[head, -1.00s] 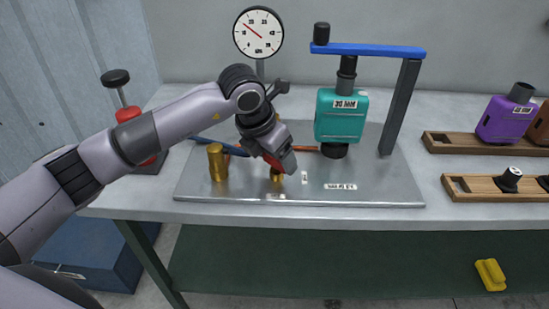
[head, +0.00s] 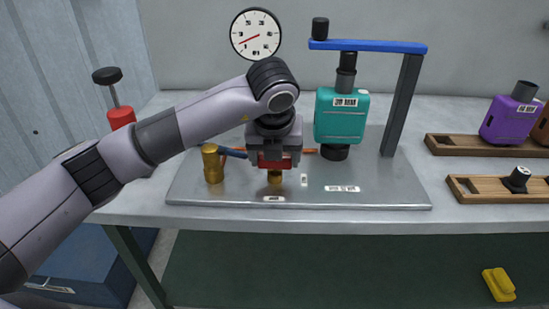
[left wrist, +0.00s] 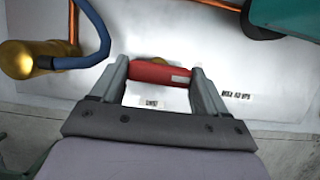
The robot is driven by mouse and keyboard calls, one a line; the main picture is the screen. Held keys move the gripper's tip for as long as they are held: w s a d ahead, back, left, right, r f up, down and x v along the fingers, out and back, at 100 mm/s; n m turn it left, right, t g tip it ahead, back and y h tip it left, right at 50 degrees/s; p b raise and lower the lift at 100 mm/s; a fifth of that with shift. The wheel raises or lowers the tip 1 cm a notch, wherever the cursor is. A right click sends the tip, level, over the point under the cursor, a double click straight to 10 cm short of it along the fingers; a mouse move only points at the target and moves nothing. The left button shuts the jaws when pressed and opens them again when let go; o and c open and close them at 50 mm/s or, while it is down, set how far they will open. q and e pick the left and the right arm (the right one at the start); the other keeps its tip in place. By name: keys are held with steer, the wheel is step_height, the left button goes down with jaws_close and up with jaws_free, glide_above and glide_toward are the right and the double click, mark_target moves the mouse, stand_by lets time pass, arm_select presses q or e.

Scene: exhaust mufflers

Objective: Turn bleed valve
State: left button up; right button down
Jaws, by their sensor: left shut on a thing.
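The bleed valve has a red handle (left wrist: 160,72) on a brass body (head: 275,177), which stands near the front of the metal plate (head: 390,190). My left gripper (head: 274,163) comes down from above and is shut on the red handle. In the left wrist view, my left gripper (left wrist: 158,75) has one finger at each end of the handle, which lies crosswise. The valve's brass body is mostly hidden there. A pressure gauge (head: 256,34) stands behind, its red needle pointing to the lower left. My right gripper is not in view.
A brass cylinder (head: 212,164) with a blue hose stands left of the valve. A teal muffler (head: 340,115) hangs in a blue-armed clamp (head: 368,47) to the right. A red pump-like device (head: 121,117) stands at far left. Wooden trays (head: 500,192) lie at right.

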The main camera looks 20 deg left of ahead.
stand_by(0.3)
arm_select(q)
steer(key=o, duration=1.1)
steer(key=shift+c, duration=0.2)
steer(key=shift+r, duration=0.15)
steer(key=v, duration=0.7)
